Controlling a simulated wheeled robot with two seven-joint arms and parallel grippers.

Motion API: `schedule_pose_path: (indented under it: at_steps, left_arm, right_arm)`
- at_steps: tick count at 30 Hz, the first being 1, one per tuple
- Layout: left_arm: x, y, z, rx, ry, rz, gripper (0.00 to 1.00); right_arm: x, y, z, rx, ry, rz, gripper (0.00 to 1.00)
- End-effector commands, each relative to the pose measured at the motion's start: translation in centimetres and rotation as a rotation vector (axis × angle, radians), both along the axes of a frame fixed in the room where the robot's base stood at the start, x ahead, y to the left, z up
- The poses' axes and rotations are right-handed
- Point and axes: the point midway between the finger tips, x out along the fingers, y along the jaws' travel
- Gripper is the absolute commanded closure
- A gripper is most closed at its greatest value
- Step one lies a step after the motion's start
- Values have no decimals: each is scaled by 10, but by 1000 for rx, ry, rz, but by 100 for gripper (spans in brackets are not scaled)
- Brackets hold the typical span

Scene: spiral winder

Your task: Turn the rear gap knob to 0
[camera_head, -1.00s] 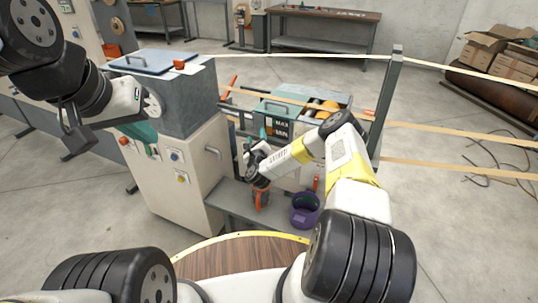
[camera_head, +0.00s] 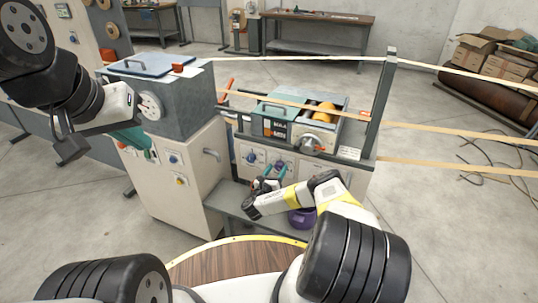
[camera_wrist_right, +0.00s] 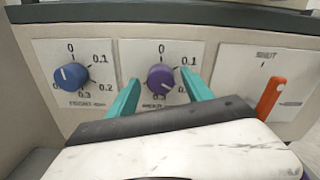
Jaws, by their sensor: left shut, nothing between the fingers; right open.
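A purple knob (camera_wrist_right: 160,77) with a dial marked 0 at its top sits on the machine's front panel; its label is partly hidden by my gripper. Its white pointer mark seems to face lower left, away from the 0. The knob also shows in the head view (camera_head: 279,166). My right gripper (camera_wrist_right: 161,88) is open, with one teal finger on each side of the purple knob; I cannot tell whether they touch it. In the head view the right gripper (camera_head: 270,180) is at the panel. My left gripper (camera_head: 146,148) is shut and empty beside the left machine cabinet.
A blue knob (camera_wrist_right: 71,76) with a similar dial is left of the purple one. An orange lever (camera_wrist_right: 270,97) under a SHUT label stands to the right. A purple bucket (camera_head: 301,218) is below my right arm. Pale strips run across above the machine.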

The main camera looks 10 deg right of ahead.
Motion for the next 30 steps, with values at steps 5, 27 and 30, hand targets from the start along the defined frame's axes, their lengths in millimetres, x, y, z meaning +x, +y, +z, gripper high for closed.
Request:
schedule_pose_path:
  at_steps: [5,27,30]
  left_arm:
    - [0,0,0,0,0,0,100]
    - [0,0,0,0,0,0,100]
    - [0,0,0,0,0,0,100]
  right_arm:
    - [9,-6,0,-1,1,0,41]
    - [10,-6,0,-8,6,2,100]
    - [10,-6,0,-28,18,2,100]
